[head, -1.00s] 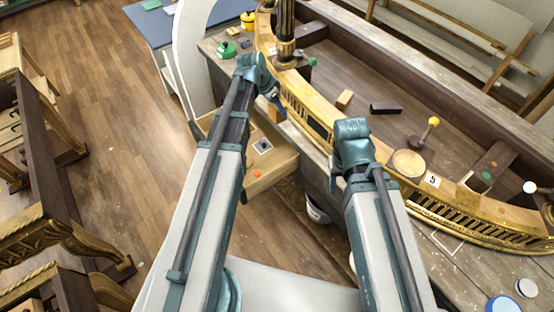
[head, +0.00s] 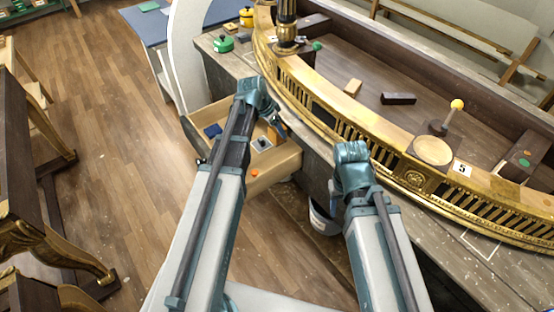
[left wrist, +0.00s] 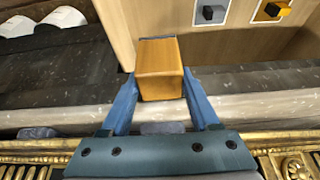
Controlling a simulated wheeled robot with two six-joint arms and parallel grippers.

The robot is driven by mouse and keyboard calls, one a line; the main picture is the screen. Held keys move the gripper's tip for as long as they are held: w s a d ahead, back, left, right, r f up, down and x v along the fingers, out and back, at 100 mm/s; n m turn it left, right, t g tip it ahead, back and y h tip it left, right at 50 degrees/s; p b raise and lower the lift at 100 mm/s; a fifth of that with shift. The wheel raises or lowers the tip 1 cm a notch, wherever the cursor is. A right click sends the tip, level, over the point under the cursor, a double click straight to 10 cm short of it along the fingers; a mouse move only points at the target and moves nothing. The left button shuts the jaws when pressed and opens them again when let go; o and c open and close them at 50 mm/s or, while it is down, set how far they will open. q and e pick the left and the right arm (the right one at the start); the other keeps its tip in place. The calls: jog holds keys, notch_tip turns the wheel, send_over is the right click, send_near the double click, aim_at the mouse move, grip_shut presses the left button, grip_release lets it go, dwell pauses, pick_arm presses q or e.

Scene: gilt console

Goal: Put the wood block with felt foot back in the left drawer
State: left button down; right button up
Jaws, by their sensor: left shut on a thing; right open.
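The orange-brown wood block (left wrist: 160,70) is between the fingers of my left gripper (left wrist: 163,98), which is shut on it. A thin dark strip shows along its far edge; I cannot tell whether this is the felt. In the head view the block (head: 272,134) is at the console-side edge of the open left drawer (head: 276,171), beside my left gripper (head: 276,123).
The drawer holds a blue piece (head: 212,131), a grey square (head: 261,143) and an orange piece (head: 254,173). The gilt curved rail (head: 330,120) runs close to both arms. A small wood block (head: 353,87) and a dark block (head: 398,98) lie on the console top.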

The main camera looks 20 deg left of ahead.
pick_arm(q)
notch_tip(320, 180, down, 8)
jog(key=b, duration=0.6)
jog(key=shift+r, duration=0.15)
notch_tip(320, 180, down, 4)
jog(key=b, duration=0.4)
jog(key=shift+b, duration=0.3)
jog(key=shift+f, duration=0.3)
jog(key=shift+c, duration=0.6)
grip_release()
jog(key=shift+r, duration=0.1)
jog(key=shift+r, duration=0.1)
